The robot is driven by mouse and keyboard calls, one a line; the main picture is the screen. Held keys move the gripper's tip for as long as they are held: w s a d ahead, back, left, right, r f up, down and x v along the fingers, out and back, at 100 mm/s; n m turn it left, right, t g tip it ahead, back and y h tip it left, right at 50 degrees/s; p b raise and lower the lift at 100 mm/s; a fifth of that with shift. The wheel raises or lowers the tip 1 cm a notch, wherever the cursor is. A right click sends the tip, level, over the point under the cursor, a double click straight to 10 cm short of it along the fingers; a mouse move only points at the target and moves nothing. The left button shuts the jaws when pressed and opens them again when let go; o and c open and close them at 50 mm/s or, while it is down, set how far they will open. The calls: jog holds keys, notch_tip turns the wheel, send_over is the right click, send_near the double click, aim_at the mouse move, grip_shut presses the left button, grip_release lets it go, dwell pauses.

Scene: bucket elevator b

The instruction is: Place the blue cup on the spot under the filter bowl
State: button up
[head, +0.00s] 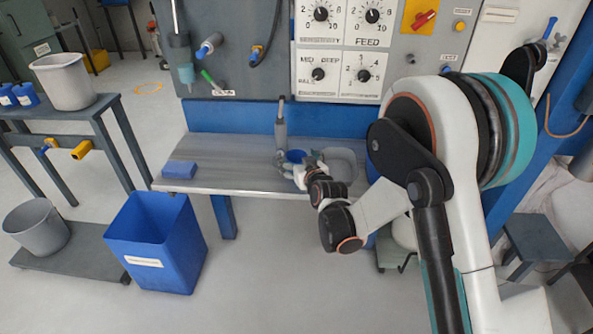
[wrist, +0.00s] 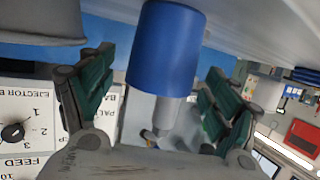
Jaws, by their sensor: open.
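The blue cup (head: 295,156) stands on the bench, partly hidden by my gripper in the head view. In the wrist view, which is upside down, the blue cup (wrist: 166,48) shows large between my open fingers. My gripper (head: 303,170) is just in front of the cup; its dark green finger pads (wrist: 158,70) are spread either side, with visible gaps. A filter unit with a teal-grey bowl (head: 186,73) appears to hang on the panel at upper left. I cannot make out a marked spot beneath it.
The grey bench (head: 240,178) carries a blue block (head: 180,169) at left, an upright grey cylindrical tool (head: 281,130) behind the cup, and a grey tray (head: 341,161) at right. The bench between block and cup is clear. A blue bin (head: 158,240) stands below left.

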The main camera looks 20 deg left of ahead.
jog(key=shift+c, duration=0.6)
jog(key=c, duration=1.1)
jog(key=shift+r, duration=0.1)
